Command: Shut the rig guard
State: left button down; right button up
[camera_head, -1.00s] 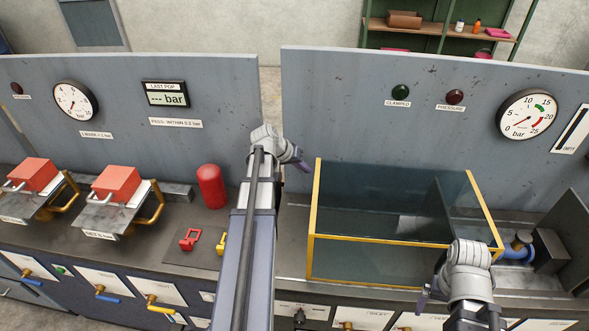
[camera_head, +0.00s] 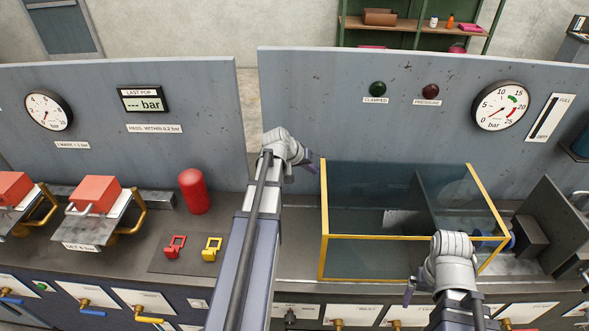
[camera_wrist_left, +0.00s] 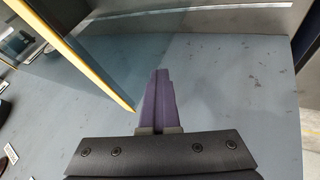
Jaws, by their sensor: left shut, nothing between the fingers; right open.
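The rig guard (camera_head: 323,235) is a clear box with a yellow frame, standing on the right bench. It covers the bench's middle, and its right end reaches beside the dark block (camera_head: 528,243). My left gripper (camera_head: 312,168) is shut and empty beside the guard's back left corner. In the left wrist view its purple fingers (camera_wrist_left: 161,95) are together, with a yellow frame bar (camera_wrist_left: 95,72) just left of them; I cannot tell whether they touch it. My right gripper (camera_head: 409,290) is open and empty in front of the guard; its wrist hides part of the front right frame.
The upright panel (camera_head: 320,105) behind carries a dark green CLAMPED lamp (camera_head: 378,89), a dark red PRESSURE lamp (camera_head: 430,91) and a dial (camera_head: 502,106). The left bench holds a red cylinder (camera_head: 194,191) and red and yellow tags. A bench strip left of the guard is clear.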

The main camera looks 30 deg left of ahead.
pick_arm(q)
jog(key=w+d, duration=0.5)
jog(key=d, duration=0.3)
jog(key=w+d, duration=0.5)
jog(key=d, duration=0.3)
jog(key=w+d, duration=0.5)
jog(key=d, duration=0.4)
jog(key=shift+w, duration=0.15)
jog(key=shift+w+d, duration=0.25)
jog(key=shift+d, duration=0.15)
pick_arm(e)
jog(key=shift+a, duration=0.1)
pick_arm(q)
jog(key=shift+d, duration=0.1)
